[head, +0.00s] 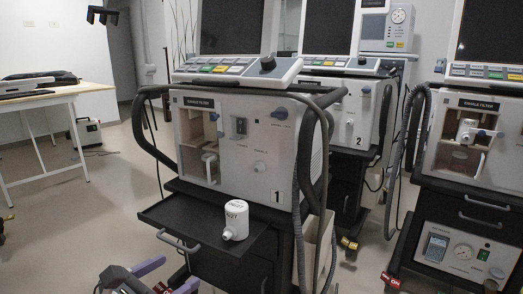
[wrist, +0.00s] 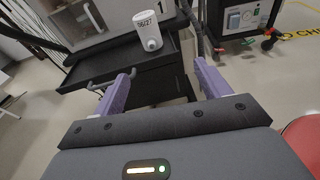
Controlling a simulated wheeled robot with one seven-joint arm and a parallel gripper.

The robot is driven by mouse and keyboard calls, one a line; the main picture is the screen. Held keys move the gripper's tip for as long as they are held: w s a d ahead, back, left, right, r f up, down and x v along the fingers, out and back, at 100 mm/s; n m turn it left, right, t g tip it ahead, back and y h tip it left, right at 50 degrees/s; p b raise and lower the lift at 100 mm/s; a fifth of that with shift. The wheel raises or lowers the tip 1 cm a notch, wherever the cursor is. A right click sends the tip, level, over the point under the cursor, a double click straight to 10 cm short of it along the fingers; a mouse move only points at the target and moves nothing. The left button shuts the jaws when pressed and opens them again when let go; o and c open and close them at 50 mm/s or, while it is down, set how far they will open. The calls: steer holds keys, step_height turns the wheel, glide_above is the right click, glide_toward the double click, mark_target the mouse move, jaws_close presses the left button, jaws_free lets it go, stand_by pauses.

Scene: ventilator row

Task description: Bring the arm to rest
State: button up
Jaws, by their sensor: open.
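My gripper (wrist: 160,90) shows in the wrist view with its two purple fingers spread wide and nothing between them. In the head view part of my arm and a purple finger show low at the bottom left of centre. The gripper is in front of and apart from the pulled-out black tray (head: 175,215) of ventilator 1 (head: 262,165). A white filter canister labelled 06/27 (head: 236,222) stands upright on that tray. It also shows in the wrist view (wrist: 148,32), beyond the fingertips.
Ventilator 2 (head: 338,115) stands behind at right, and a third ventilator (head: 468,140) is at the far right. Hoses hang beside ventilator 1. A table (head: 60,92) stands at the left. The floor (head: 90,200) between table and ventilator 1 is clear. A red round object (wrist: 304,142) is at the right in the wrist view.

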steer(key=d+m+g+y+p, duration=0.15)
steer(key=d+m+g, duration=0.9)
steer(key=d, duration=1.25)
steer(key=s+d+m+t+y+p, duration=0.2)
steer(key=s+d+m+y, duration=0.5)
steer(key=m, duration=1.1)
steer(key=s+d+p, duration=0.1)
steer(key=s+d, duration=0.1)
steer(key=shift+s+d+r+m, duration=0.15)
steer(key=shift+s+r+m, duration=0.2)
steer(key=shift+t, duration=0.25)
